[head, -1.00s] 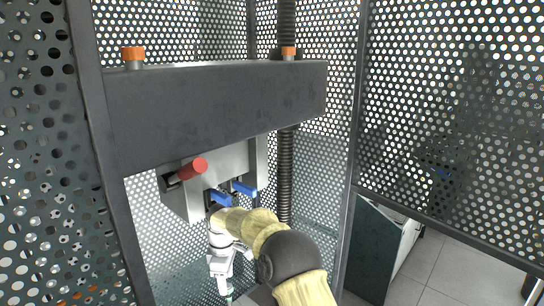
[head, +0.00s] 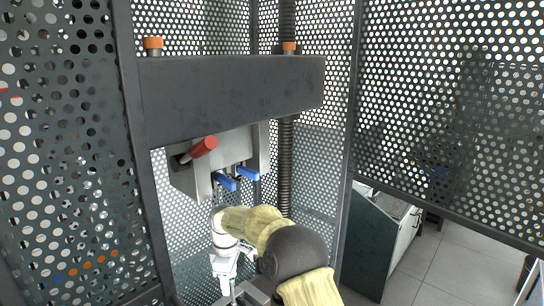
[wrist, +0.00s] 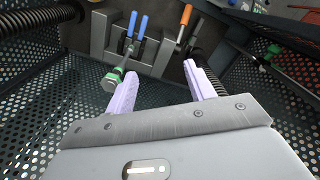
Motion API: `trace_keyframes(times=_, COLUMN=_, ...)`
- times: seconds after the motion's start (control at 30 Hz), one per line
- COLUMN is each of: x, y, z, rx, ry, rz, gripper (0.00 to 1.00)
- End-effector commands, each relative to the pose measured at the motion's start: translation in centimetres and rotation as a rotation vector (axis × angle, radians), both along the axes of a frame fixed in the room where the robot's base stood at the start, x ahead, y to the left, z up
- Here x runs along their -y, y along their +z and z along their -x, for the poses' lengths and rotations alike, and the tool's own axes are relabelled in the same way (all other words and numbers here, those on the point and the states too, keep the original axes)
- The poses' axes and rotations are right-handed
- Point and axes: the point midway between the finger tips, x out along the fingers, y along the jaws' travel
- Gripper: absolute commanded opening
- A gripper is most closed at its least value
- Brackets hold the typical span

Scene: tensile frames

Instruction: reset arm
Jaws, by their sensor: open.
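My arm reaches into the tensile frame, below its dark crossbeam (head: 230,98), in the head view. In the wrist view my gripper (wrist: 158,83) is open, its two pale lilac fingers apart with nothing held between them. A grey clamp block with two blue levers (head: 238,178) and a red-ended handle (head: 204,147) hangs under the crossbeam.
Perforated metal panels (head: 450,110) enclose the frame on several sides. A ribbed dark column (head: 286,165) stands behind the crossbeam. A dark green cabinet (head: 366,245) stands on the tiled floor (head: 425,272) at the right. In the wrist view a green-collared rod (wrist: 115,80) lies beyond the left finger, and an orange-handled lever (wrist: 184,22) is near the top.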

Motion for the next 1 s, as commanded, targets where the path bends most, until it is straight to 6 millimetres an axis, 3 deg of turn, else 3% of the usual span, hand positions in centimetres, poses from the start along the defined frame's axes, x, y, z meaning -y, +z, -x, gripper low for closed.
trace_keyframes(times=0.27, x=2.7, y=-0.5, z=0.9, rx=0.02, ry=-0.103, rz=-0.004, gripper=0.54)
trace_keyframes(times=0.47, x=6.1, y=-1.2, z=2.5, rx=0.041, ry=-0.242, rz=-0.012, gripper=0.54)
trace_keyframes(times=0.77, x=14.5, y=-3.4, z=8.0, rx=0.093, ry=-0.598, rz=-0.044, gripper=0.54)
trace_keyframes(times=1.0, x=20.7, y=-5.9, z=14.4, rx=0.132, ry=-0.913, rz=-0.084, gripper=0.54)
